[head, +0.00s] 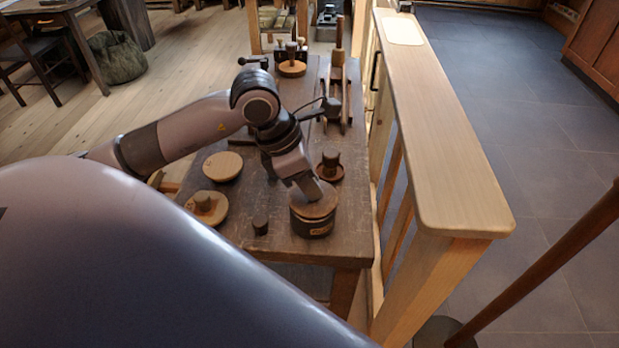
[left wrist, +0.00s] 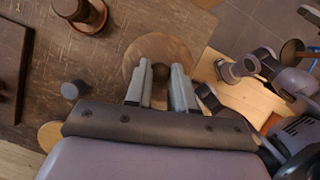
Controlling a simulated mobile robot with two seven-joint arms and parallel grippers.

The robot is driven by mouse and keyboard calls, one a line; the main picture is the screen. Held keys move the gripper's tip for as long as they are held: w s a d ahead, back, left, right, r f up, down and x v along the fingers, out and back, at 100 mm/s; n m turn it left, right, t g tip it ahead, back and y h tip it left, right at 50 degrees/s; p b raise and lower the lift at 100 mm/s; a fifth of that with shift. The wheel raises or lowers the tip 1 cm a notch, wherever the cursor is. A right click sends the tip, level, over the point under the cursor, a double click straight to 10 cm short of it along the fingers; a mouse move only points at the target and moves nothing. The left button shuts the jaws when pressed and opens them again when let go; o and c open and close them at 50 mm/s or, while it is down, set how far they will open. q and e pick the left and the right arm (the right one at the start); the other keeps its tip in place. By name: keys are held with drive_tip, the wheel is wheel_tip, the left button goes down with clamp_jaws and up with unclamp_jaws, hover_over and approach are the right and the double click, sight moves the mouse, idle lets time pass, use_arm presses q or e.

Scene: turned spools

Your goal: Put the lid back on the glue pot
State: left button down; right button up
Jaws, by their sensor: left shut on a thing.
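The glue pot (head: 312,229) is a dark round pot with a small label, standing near the front right corner of the workbench. The lid (head: 318,204) is a round brown wooden disc with a knob (left wrist: 160,72). My left gripper (head: 309,190) is shut on that knob, and its fingers (left wrist: 161,88) stand on either side of it in the left wrist view. The lid is over the pot's mouth with no clear gap in the head view; I cannot tell whether it rests on the rim. The lid hides the pot's mouth.
On the workbench (head: 285,255), a dark turned spool (head: 330,160) stands behind the pot and a small dark cylinder (head: 260,225) to its left. A pale disc (head: 223,166) and a knobbed disc (head: 205,208) lie further left. A wooden rail (head: 445,120) runs along the right.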

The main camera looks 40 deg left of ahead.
use_arm(q)
drive_tip(key=shift+r, duration=0.1)
idle(0.7)
drive_tip(key=shift+b, duration=0.4)
idle(0.6)
idle(0.4)
drive_tip(key=shift+f+b, duration=0.2)
drive_tip(key=shift+b, duration=0.1)
idle(0.7)
drive_tip(key=shift+c, duration=2)
unclamp_jaws()
drive_tip(key=shift+r, duration=0.1)
